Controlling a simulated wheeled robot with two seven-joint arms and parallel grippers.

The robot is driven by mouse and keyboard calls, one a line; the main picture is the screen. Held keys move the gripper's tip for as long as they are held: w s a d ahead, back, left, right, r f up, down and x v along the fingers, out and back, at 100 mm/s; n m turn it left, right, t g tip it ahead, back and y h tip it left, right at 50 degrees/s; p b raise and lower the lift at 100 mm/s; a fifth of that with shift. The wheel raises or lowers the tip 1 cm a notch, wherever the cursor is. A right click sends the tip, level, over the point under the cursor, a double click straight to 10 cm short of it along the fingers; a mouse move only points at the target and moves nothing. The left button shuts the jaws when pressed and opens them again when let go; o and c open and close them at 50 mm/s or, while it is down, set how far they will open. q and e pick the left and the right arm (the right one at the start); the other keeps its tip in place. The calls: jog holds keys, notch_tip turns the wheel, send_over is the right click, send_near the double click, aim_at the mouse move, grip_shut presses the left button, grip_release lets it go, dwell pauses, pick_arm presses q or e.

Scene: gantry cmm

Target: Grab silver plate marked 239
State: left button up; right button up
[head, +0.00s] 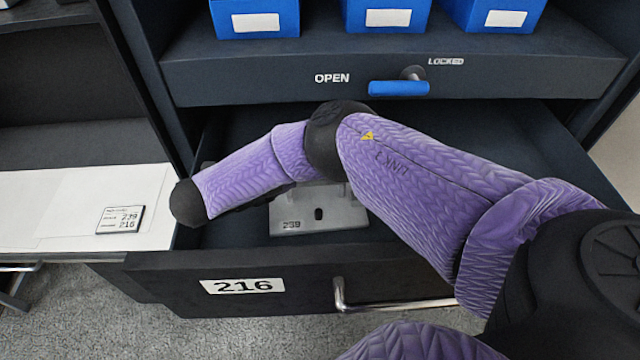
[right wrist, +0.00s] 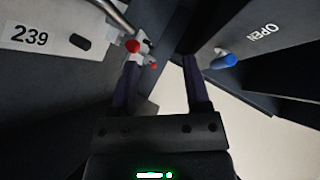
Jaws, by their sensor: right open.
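The silver plate (head: 345,216) marked 239 lies in the open drawer, partly hidden behind my right arm in the head view. Its near edge, with the 239 mark and a dark slot, shows. In the right wrist view the plate (right wrist: 60,38) fills the upper left, with a silver rod and red-tipped balls (right wrist: 133,46) beside it. My right gripper (right wrist: 160,62) is open, with nothing between its fingers. Its left finger is near the red-tipped parts; I cannot tell if they touch. The right gripper is hidden in the head view. My left gripper is not in view.
The drawer front (head: 180,285) is labelled 216 and has a metal handle (head: 390,304). Above it, a blue lever (head: 398,88) sits between OPEN and LOCKED marks. Blue bins (head: 255,18) stand on the shelf. A white table (head: 60,190) at left holds a card (head: 120,220) reading 239 and 216.

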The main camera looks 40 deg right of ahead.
jog(key=b, duration=0.3)
send_near(312, 185)
jog(key=x, duration=0.3)
jog(key=shift+w+d, duration=0.2)
jog(key=shift+w, duration=0.25)
jog(key=shift+d+f+b, duration=0.25)
jog(key=shift+f+b, duration=0.05)
jog(key=shift+b, duration=0.1)
jog(key=x, duration=0.2)
jog(key=b+x, duration=0.1)
jog(key=x, duration=0.1)
jog(key=b+x, duration=0.1)
jog(key=x, duration=0.1)
jog(key=shift+s+d+f, duration=0.1)
jog(key=shift+s+d, duration=0.15)
jog(key=shift+d, duration=0.25)
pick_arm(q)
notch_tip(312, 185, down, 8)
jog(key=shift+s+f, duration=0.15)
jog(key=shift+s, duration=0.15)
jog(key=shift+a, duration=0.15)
pick_arm(e)
jog(key=shift+c, duration=0.2)
jog(key=c, duration=0.7)
grip_shut()
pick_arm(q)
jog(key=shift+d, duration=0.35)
